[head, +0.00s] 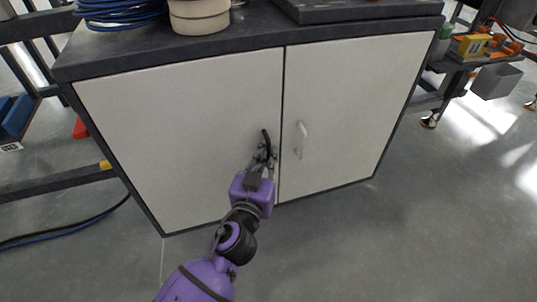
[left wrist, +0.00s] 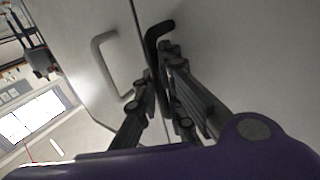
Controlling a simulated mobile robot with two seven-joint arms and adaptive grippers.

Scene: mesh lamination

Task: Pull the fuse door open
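A cabinet with two pale doors stands in the middle of the head view. The left door (head: 180,130) has a dark handle (head: 266,139) near the middle seam. The right door (head: 350,110) has a pale handle (head: 301,140). Both doors look closed. My left gripper (head: 263,156) is at the dark handle, its fingers close together on either side of it. In the left wrist view the dark handle (left wrist: 154,42) runs down between the fingertips (left wrist: 157,72), which hide its lower part. My right gripper is not in view.
The dark cabinet top (head: 240,35) carries a blue cable coil (head: 120,10) and a pale round roll (head: 199,15). A bench with a yellow item (head: 470,45) stands at the right. The grey floor (head: 400,240) before the cabinet is clear.

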